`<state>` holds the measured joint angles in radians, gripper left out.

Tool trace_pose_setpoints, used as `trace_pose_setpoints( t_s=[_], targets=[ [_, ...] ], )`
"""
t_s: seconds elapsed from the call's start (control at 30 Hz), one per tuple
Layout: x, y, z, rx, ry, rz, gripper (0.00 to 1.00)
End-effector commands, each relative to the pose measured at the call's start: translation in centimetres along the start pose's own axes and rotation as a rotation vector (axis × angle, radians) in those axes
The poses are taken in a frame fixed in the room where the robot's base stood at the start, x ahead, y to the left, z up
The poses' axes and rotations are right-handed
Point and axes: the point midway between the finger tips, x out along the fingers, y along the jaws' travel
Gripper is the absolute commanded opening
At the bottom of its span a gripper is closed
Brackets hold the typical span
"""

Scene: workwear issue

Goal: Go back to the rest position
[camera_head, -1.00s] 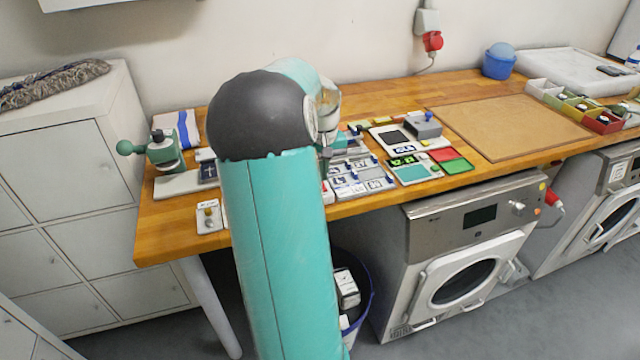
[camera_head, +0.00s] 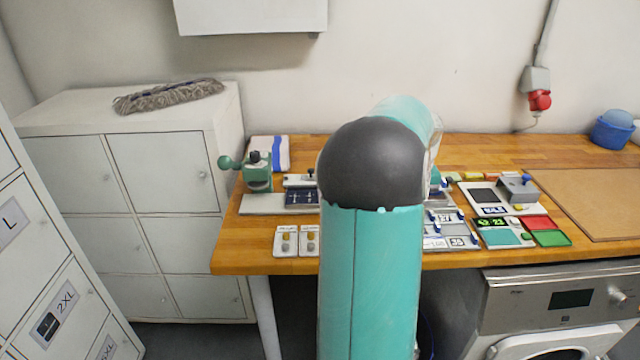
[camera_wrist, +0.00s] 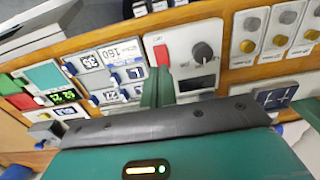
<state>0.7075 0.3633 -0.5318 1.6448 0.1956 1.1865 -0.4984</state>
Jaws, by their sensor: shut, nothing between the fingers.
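My gripper (camera_wrist: 158,82) shows in the wrist view as two narrow green fingers close together, with nothing held between them. They are over the wooden workbench (camera_wrist: 228,78), beside a white panel (camera_wrist: 178,50) with a red switch and a black knob. In the head view my own teal arm rises in front of the bench and hides the gripper and part of the bench top.
The bench (camera_head: 350,262) carries a green hand device (camera_head: 257,172), number-tag panels (camera_head: 450,236), red and green trays (camera_head: 540,229) and a brown board (camera_head: 590,200). Lockers (camera_head: 160,175) stand left, a washing machine (camera_head: 550,300) below right. A box (camera_head: 250,16) hangs on the wall.

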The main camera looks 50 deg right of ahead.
Motion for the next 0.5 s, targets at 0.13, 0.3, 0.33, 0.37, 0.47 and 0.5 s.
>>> trace_pose_setpoints(
  t_s=[0.13,0.3,0.33,0.37,0.47,0.5],
  targets=[
    [0.0,0.0,0.0,0.0,0.0,0.0,0.0],
    [-0.4,-1.4,0.1,-0.016,0.011,-0.008,0.0],
    [-0.7,-2.2,0.2,-0.026,0.018,-0.013,0.0],
    [-1.1,-3.3,0.3,-0.039,0.026,-0.018,0.0],
    [-2.5,-7.9,1.2,-0.092,0.064,-0.043,0.0],
    [-3.1,-10.1,1.8,-0.119,0.081,-0.055,0.0]
  ],
)
